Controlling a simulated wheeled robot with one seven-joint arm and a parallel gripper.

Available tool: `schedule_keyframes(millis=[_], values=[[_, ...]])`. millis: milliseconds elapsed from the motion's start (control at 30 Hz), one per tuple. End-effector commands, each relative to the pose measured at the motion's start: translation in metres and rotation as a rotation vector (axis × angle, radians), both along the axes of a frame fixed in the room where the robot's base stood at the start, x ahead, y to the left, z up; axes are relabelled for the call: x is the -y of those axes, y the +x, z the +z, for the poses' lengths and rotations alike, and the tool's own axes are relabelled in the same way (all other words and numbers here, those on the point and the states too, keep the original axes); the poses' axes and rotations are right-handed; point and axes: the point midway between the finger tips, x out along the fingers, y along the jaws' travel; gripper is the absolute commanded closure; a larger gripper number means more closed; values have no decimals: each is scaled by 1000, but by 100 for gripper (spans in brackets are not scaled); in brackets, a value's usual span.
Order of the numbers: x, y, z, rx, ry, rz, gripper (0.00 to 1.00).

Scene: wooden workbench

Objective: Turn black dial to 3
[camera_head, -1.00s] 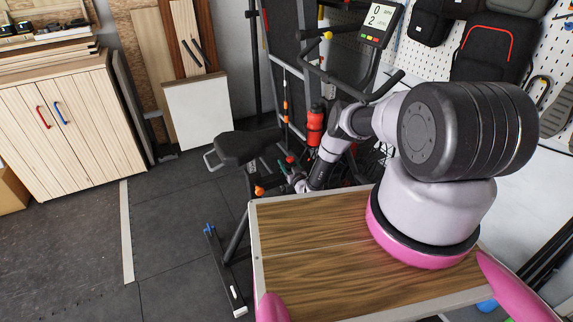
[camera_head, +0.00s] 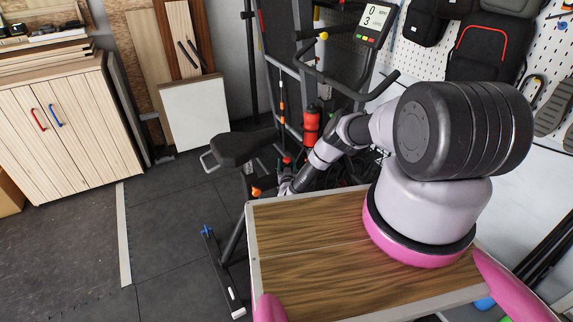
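The exercise bike's display (camera_head: 374,18) stands at the top and reads 0 above 3. I cannot make out the black dial; it is either hidden or too small to tell. My arm reaches from the right over the wooden top towards the bike. My gripper (camera_head: 286,188) is at the arm's far end, low beside the bike frame, just beyond the top's far left corner. Its fingers are small and partly hidden, so I cannot tell whether it is open or shut, or what it touches.
The bike's black seat (camera_head: 240,148) is left of my gripper, with an orange knob (camera_head: 257,192) below it. A red bottle (camera_head: 311,125) and the handlebar (camera_head: 345,85) are above. A wooden cabinet (camera_head: 75,135) stands at the left.

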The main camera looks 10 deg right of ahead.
Motion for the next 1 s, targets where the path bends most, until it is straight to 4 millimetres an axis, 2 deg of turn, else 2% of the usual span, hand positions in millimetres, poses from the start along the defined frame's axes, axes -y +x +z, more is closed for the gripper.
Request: schedule_keyframes(millis=[133,167,200,500,633,767,1000], values=[[0,-2,-2,-4,1,1,91],[0,-2,-2,-4,1,1,24],[0,-2,-2,-4,1,1,8],[0,-1,-1,-1,0,1,6],[-1,-8,-1,-2,0,2,6],[-4,-28,-2,-5,2,2,6],[-12,-77,-2,-4,0,4,6]])
